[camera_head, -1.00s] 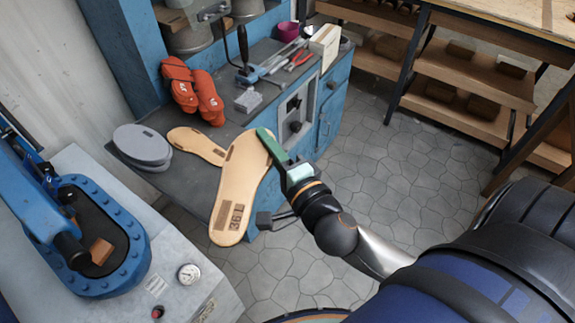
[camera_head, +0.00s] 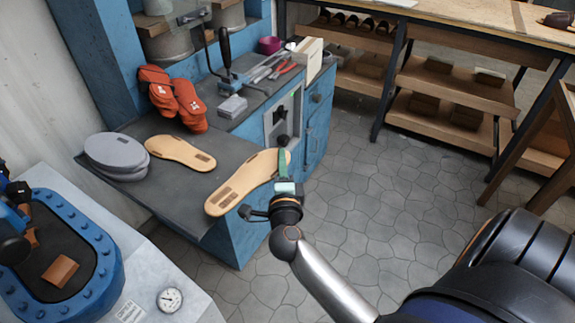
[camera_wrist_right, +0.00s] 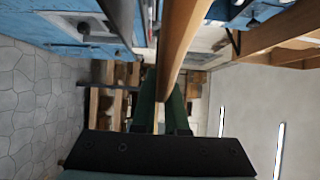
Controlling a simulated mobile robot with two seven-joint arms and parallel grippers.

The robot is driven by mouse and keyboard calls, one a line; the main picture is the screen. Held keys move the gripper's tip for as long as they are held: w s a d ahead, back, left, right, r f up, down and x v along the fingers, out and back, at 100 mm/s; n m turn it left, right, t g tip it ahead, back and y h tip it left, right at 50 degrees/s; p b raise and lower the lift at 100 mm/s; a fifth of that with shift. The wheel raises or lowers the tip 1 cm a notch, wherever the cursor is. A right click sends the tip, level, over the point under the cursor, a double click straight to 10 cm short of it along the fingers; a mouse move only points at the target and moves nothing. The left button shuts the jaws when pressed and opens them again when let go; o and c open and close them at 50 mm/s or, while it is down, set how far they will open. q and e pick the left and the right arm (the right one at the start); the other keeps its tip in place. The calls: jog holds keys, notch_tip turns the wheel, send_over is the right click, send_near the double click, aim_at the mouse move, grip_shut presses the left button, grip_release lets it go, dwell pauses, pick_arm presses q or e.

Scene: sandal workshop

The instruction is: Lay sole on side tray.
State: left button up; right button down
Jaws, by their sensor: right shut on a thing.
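My right gripper (camera_head: 284,168) has green fingers and is shut on a tan sole (camera_head: 237,186) by its right edge. The sole reaches left over the right front edge of the grey side tray (camera_head: 168,195); I cannot tell whether it touches the tray. A dark label shows on its near end. In the right wrist view the sole (camera_wrist_right: 180,45) is seen edge-on between the green fingers (camera_wrist_right: 163,108). A second tan sole (camera_head: 180,153) lies flat on the tray, apart from the held one. My left gripper cannot be made out.
Grey oval pads (camera_head: 115,152) are stacked on the tray's left. Orange sandal-like pieces (camera_head: 172,97), a grey block stack (camera_head: 232,107) and tools (camera_head: 278,68) lie behind. A blue press (camera_head: 62,290) is at lower left. Bare tray surface lies before the second sole.

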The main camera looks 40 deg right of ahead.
jog(key=w+f+b, duration=0.1)
jog(key=w+a+f+b, duration=0.1)
jog(key=b, duration=0.1)
jog(key=shift+w+f, duration=0.25)
jog(key=shift+f, duration=0.1)
jog(key=shift+w+a+f+b, duration=0.4)
jog(key=shift+w+b, duration=0.2)
jog(key=shift+b, duration=0.35)
pick_arm(q)
jog(key=f, duration=0.1)
jog(key=d+f, duration=0.1)
jog(key=w+f, duration=0.1)
jog(key=shift+w+d+m, duration=0.1)
jog(key=shift+d+m, duration=0.2)
jog(key=shift+d, duration=0.05)
pick_arm(e)
jog(key=shift+f, duration=0.1)
